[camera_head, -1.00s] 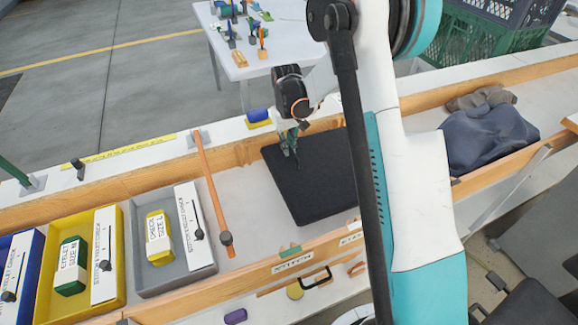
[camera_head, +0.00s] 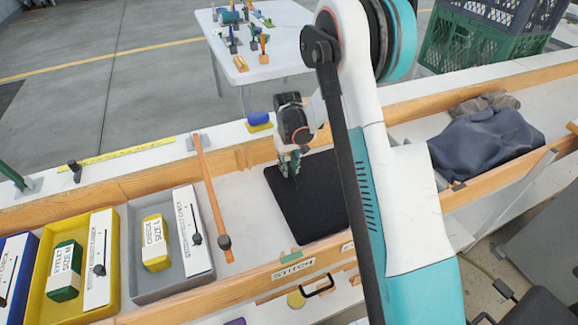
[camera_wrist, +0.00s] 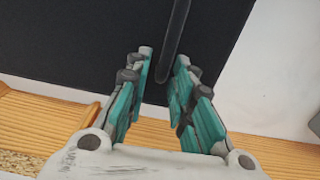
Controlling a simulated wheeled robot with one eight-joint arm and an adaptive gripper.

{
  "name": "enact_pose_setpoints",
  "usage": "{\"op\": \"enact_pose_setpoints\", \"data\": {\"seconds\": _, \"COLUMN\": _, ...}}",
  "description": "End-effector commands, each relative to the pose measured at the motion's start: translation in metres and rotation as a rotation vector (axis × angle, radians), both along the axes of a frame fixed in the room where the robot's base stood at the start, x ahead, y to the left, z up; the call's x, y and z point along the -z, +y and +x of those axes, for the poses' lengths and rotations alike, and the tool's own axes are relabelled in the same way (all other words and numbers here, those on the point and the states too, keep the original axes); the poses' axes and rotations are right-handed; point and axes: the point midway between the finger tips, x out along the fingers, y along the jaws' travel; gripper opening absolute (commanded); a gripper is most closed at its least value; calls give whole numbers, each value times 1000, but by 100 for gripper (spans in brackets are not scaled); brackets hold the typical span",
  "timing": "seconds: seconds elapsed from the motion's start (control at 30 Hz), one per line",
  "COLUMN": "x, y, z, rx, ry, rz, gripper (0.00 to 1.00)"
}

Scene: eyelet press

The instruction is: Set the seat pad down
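The seat pad (camera_head: 310,215) is a flat black square in the white bench channel, right of the orange rod. It looks nearly level; whether its whole underside touches the channel floor I cannot tell. My gripper (camera_head: 291,167) is over the pad's far left part, pointing down. In the wrist view my gripper (camera_wrist: 164,60) has its teal fingers close on either side of a dark raised bar (camera_wrist: 176,35) on the seat pad (camera_wrist: 80,40).
An orange rod (camera_head: 208,190) crosses the channel left of the pad. Grey (camera_head: 170,284) and yellow (camera_head: 95,307) trays with boxes stand further left. A dark cloth bundle (camera_head: 485,138) lies at right. Wooden rails (camera_head: 130,188) edge the channel. Bare floor shows between rod and pad.

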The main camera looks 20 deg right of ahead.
Motion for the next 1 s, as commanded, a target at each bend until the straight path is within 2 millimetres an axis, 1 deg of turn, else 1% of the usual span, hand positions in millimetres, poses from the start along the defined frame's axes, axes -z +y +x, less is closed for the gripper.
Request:
{"op": "enact_pose_setpoints", "data": {"seconds": 0.3, "x": -1, "y": 0, "z": 0, "rx": 0, "ry": 1, "rz": 0, "gripper": 29}}
{"op": "enact_pose_setpoints", "data": {"seconds": 0.43, "x": -10, "y": 0, "z": 0, "rx": 0, "ry": 0, "rz": 0, "gripper": 29}}
{"op": "enact_pose_setpoints", "data": {"seconds": 0.57, "x": -31, "y": 0, "z": 0, "rx": 0, "ry": 1, "rz": 0, "gripper": 29}}
{"op": "enact_pose_setpoints", "data": {"seconds": 0.8, "x": -81, "y": 1, "z": 0, "rx": 0, "ry": 1, "rz": 0, "gripper": 29}}
{"op": "enact_pose_setpoints", "data": {"seconds": 0.9, "x": -98, "y": 1, "z": 0, "rx": 0, "ry": 1, "rz": 0, "gripper": 29}}
{"op": "enact_pose_setpoints", "data": {"seconds": 1.0, "x": -110, "y": 2, "z": 1, "rx": 0, "ry": 1, "rz": 0, "gripper": 29}}
